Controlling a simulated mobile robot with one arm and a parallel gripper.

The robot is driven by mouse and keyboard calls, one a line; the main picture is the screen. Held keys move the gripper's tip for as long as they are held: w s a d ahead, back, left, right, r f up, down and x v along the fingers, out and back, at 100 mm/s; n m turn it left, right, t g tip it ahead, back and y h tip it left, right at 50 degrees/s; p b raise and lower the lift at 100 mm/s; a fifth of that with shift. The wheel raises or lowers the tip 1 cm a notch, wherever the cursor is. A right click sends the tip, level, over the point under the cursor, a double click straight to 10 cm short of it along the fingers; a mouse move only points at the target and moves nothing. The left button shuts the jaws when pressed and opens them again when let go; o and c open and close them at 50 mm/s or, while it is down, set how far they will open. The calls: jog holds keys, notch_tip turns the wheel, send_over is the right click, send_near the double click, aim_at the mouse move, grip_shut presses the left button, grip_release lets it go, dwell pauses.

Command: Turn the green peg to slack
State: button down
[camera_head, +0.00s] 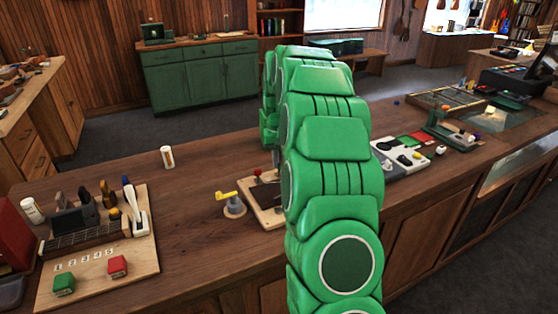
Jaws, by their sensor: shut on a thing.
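A light wooden board (267,217) lies on the counter in the middle, with a dark plate on it. A red knob or peg (257,172) stands at its far left edge. My green arm covers the right part of this board. My gripper (276,158) shows only as a small grey sliver at the arm's left edge, low over the board and just right of the red peg. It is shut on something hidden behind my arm. I cannot make out the green peg; no part of it shows clearly.
A yellow-handled grey crank (233,205) stands close left of the board. Farther left are a small white-and-orange bottle (167,157) and a tool board (110,262) with red and green blocks. A light tray (402,155) lies to the right. The counter between bottle and tool board is clear.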

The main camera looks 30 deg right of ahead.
jog(key=shift+w+r+m, duration=0.1)
jog(key=shift+m, duration=0.5)
jog(key=c, duration=1.2)
grip_release()
notch_tip(320, 180, up, 6)
jog(key=shift+r, duration=0.85)
